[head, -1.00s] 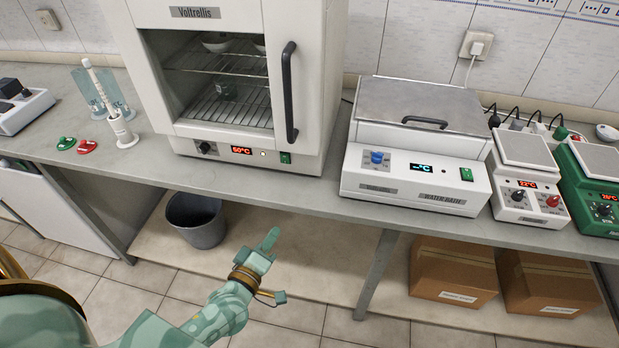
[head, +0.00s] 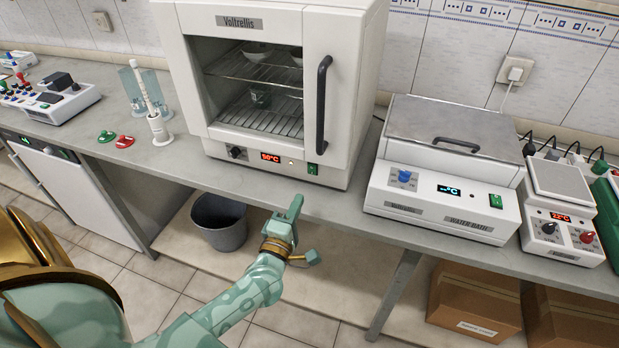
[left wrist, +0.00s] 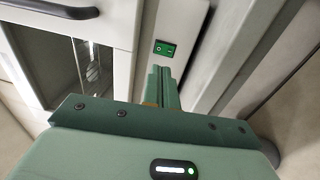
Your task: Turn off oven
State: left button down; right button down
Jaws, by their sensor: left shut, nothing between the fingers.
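The white oven (head: 344,110), labelled Voltrellis, stands on the bench with its door shut. Its front panel has a black knob (head: 236,153), a red display (head: 271,157) reading 50°C and a green rocker switch (head: 312,169) at the right. My left gripper (head: 296,205) is shut and empty, in front of and below the switch, apart from it in the head view. In the left wrist view the green switch (left wrist: 165,48) lies just beyond the fingertips (left wrist: 161,72). My right gripper is not in view.
A water bath (head: 445,165) stands right of the oven, with a hotplate (head: 560,212) beyond it. A grey bin (head: 219,222) and cardboard boxes (head: 475,302) are below the bench.

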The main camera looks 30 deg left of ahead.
aim_at(313, 168)
pick_arm(q)
jog(key=b+x, duration=0.1)
jog(key=x, duration=0.8)
